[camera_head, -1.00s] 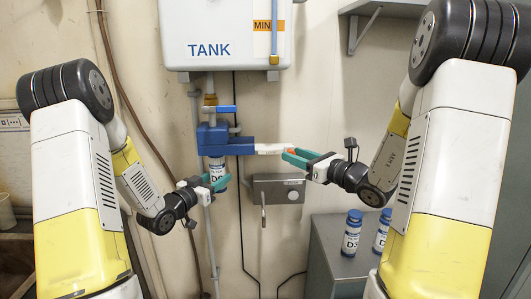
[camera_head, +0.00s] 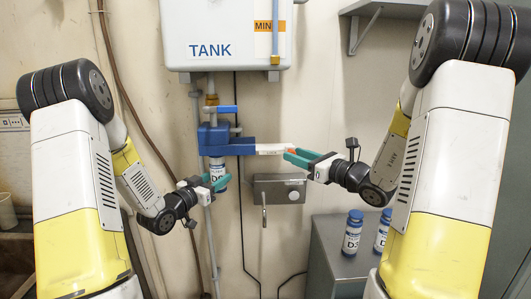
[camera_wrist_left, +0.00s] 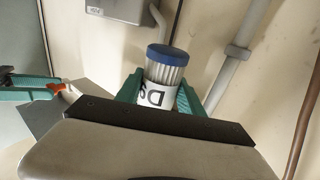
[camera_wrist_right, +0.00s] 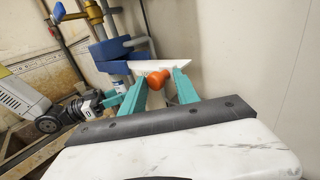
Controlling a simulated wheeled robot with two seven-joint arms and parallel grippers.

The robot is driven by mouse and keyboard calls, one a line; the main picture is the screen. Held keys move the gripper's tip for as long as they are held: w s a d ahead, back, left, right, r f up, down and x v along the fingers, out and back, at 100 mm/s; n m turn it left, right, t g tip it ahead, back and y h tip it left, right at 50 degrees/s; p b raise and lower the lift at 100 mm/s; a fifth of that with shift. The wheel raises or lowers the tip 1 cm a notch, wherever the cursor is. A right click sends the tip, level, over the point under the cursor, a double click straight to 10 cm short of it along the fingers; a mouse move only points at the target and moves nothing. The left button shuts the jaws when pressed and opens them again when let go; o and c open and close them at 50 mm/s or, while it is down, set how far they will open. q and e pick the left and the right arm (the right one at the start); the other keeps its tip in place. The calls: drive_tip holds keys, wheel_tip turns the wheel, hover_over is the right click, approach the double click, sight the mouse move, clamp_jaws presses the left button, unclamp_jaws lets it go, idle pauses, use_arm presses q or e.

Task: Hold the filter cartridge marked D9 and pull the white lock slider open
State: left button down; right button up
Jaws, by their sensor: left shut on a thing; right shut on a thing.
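The filter cartridge (camera_head: 217,168), white with a blue cap, hangs upright under the blue valve housing (camera_head: 214,138). In the left wrist view the cartridge (camera_wrist_left: 164,75) shows its blue end and a label starting with D; the second character is partly hidden. My left gripper (camera_head: 220,181) is shut around its lower body. The white lock slider (camera_head: 272,149) sticks out to the right from the housing's blue arm. My right gripper (camera_head: 289,154) is shut on the slider's orange knob, which shows between the fingers in the right wrist view (camera_wrist_right: 157,79).
The white tank (camera_head: 225,35) is above the housing. A grey wall box (camera_head: 278,189) with a lever is close below the slider. Two more cartridges, one marked D3 (camera_head: 352,235), stand on a grey cabinet (camera_head: 330,255) at the lower right. Pipes and cables run down the wall.

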use_arm(q)
drive_tip(key=shift+a, duration=0.1)
use_arm(e)
drive_tip(key=shift+w+r, duration=0.1)
drive_tip(key=shift+w, duration=0.15)
use_arm(q)
drive_tip(key=shift+a, duration=0.1)
use_arm(e)
drive_tip(key=shift+d, duration=2.9)
drive_tip(key=o, duration=0.9)
drive_tip(key=shift+d, duration=0.1)
use_arm(q)
drive_tip(key=shift+w+f, duration=0.15)
drive_tip(key=shift+w, duration=0.15)
drive_tip(key=shift+s, duration=0.1)
use_arm(e)
drive_tip(key=s, duration=0.9)
use_arm(q)
drive_tip(key=shift+f, duration=0.1)
